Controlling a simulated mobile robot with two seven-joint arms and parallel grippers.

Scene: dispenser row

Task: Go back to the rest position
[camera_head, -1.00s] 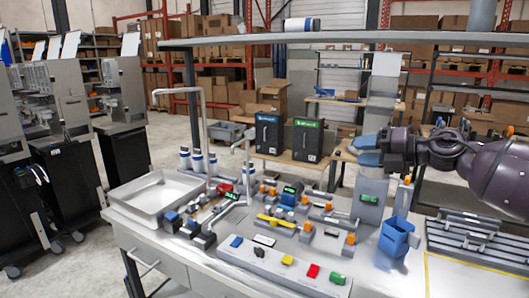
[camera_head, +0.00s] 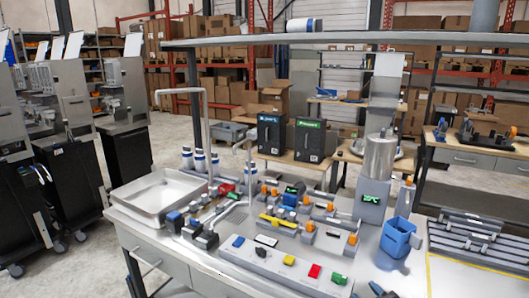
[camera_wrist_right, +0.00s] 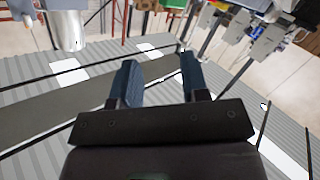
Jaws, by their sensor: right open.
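My right gripper (camera_wrist_right: 160,82) shows in the right wrist view with its two blue fingers apart and nothing between them. In that view, the fingers are over a grey ribbed surface with dark bars and white patches. In the head view, small dark and blue parts at the bottom edge, right of centre, may be this gripper, but I cannot be sure. My left gripper is in neither view.
A workbench holds a metal tray (camera_head: 146,212), a button panel (camera_head: 268,262), a silver canister (camera_head: 378,157) on a grey dispenser (camera_head: 370,205), a blue bin (camera_head: 396,238) and a slotted rack (camera_head: 470,240). A shelf (camera_head: 350,38) spans above.

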